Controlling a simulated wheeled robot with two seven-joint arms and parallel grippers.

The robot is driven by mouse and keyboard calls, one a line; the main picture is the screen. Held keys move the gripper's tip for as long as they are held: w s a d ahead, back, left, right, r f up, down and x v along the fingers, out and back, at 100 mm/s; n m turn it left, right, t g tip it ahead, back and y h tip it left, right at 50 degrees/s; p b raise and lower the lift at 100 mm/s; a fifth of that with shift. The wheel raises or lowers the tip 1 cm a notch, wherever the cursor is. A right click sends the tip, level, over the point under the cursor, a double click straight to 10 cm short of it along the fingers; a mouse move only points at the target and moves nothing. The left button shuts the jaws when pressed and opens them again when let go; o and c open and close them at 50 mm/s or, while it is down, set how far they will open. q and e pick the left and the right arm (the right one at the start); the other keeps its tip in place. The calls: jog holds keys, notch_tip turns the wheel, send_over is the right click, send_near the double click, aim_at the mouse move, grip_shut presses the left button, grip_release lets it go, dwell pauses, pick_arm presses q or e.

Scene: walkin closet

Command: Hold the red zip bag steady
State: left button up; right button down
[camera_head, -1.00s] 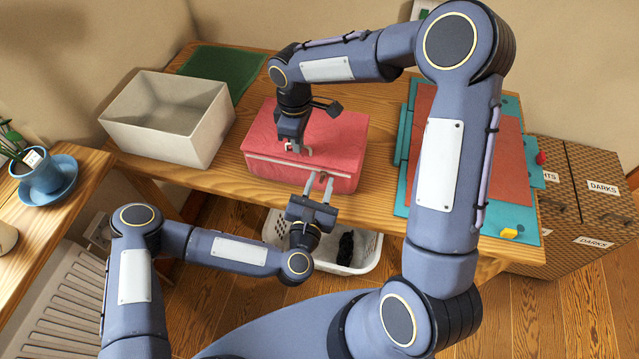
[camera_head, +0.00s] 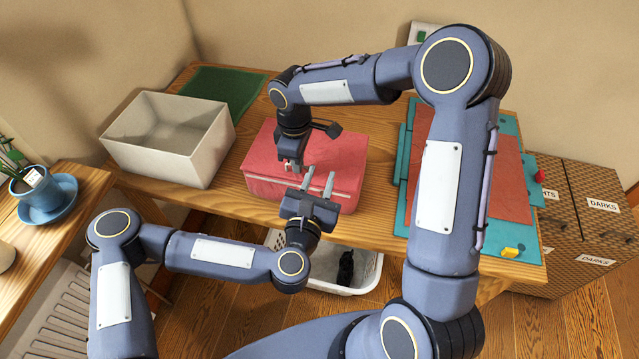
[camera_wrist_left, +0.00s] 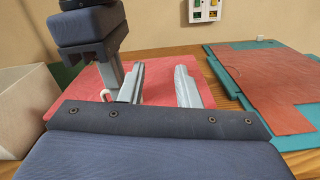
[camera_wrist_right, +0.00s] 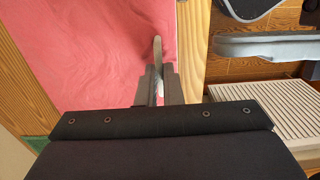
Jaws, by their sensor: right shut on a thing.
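The red zip bag (camera_head: 335,155) lies on the wooden table, with a pale zip line along its front side. It also shows in the left wrist view (camera_wrist_left: 160,87) and fills much of the right wrist view (camera_wrist_right: 95,50). My right gripper (camera_head: 292,168) points down at the bag's front edge, shut on a small pale zip pull (camera_wrist_right: 158,88); the fingers partly hide it. My left gripper (camera_head: 318,180) is open and empty, its fingertips at the bag's front edge, right of the right gripper. Whether they touch the bag I cannot tell.
A white open box (camera_head: 205,160) and a green mat (camera_head: 225,88) are left of the bag. A teal folding board (camera_head: 525,150) with red cloth lies right. A white basket (camera_head: 350,284) stands below the table front. A blue cup (camera_head: 40,185) is far left.

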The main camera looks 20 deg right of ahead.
pick_arm(q)
jog(key=s+a+f+m+g+h, duration=0.1)
jog(key=s+a+f+m+g, duration=0.3)
jog(key=m, duration=0.9)
jog(key=s+a+f+m+g+h, duration=0.1)
jog(key=s+a+f+m+g, duration=0.15)
jog(key=a+m, duration=0.7)
jog(key=w+d+f+m, duration=0.1)
jog(key=w+d, duration=0.1)
jog(key=d, duration=0.2)
jog(key=w+d+f+m, duration=0.1)
jog(key=w+d, duration=0.1)
jog(key=d, duration=0.2)
jog(key=w+d+f+m+t, duration=0.1)
jog(key=w+d, duration=0.2)
jog(key=d, duration=0.2)
jog(key=shift+d, duration=0.1)
grip_shut()
